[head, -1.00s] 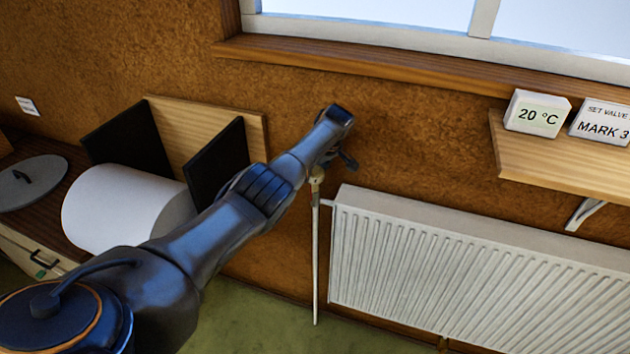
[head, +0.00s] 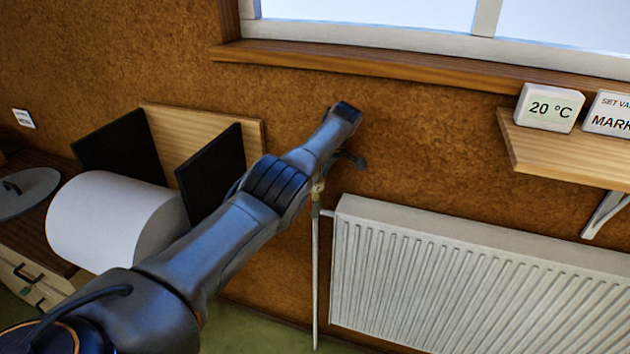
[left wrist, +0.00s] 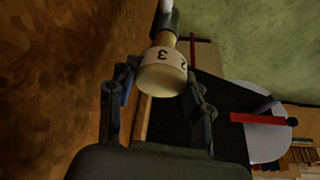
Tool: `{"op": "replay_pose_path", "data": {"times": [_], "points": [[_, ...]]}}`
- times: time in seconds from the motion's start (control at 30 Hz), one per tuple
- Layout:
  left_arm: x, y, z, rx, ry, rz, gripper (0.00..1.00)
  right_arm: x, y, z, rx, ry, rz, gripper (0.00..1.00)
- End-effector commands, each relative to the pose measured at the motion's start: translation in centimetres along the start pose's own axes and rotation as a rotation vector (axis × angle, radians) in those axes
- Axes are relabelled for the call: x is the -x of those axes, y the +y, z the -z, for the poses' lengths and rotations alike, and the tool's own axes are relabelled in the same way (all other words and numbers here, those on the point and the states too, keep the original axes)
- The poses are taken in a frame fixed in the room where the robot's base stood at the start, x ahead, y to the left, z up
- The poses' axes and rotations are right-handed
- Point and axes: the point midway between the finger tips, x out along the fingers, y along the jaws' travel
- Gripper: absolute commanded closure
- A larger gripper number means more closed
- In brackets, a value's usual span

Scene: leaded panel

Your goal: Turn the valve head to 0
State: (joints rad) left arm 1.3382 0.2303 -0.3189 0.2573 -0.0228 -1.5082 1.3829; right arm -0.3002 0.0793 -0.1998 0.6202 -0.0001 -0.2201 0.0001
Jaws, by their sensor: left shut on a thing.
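The valve head (left wrist: 163,72) is a cream, rounded knob with dark numbers. In the left wrist view a 3 faces the camera and a 2 shows at its right edge. My left gripper (left wrist: 160,88) has one finger on each side of it and is shut on it. A narrow red mark (left wrist: 192,48) shows beside the valve neck. In the head view my left arm hides most of the valve head, and the gripper (head: 335,168) is at the top of the thin white pipe (head: 316,270). My right gripper is in neither view.
The white radiator (head: 470,275) stands right of the valve. A shelf (head: 560,158) above it holds a 20 °C display (head: 549,107) and a partly cut-off card (head: 610,113) reading MARK. A white roll (head: 105,222) and black panels (head: 212,175) are at left.

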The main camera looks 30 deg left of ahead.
Motion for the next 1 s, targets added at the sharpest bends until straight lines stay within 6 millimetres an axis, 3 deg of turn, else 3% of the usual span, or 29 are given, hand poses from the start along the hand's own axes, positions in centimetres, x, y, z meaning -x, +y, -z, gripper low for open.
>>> {"op": "replay_pose_path", "data": {"times": [0.1, 0.13, 0.23, 0.67, 0.87, 1.0], "points": [[-0.1, -0.1, -0.1, -0.002, -0.003, 0.004, 0.81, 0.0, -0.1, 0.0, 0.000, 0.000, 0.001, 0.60], [-0.1, -0.1, -0.1, -0.002, -0.003, 0.004, 0.48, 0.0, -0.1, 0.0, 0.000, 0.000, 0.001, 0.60], [-0.1, -0.1, -0.1, -0.002, -0.003, 0.003, 0.28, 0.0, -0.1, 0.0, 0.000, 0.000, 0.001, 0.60], [0.5, 0.1, 0.0, -0.002, 0.000, -0.003, 0.27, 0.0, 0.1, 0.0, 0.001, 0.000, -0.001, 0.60], [2.9, 0.1, 0.0, -0.002, 0.000, -0.004, 0.27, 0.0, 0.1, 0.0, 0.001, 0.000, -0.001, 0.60], [6.2, 0.1, 0.0, -0.002, -0.002, -0.005, 0.27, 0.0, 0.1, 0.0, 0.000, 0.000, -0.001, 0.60]]}}
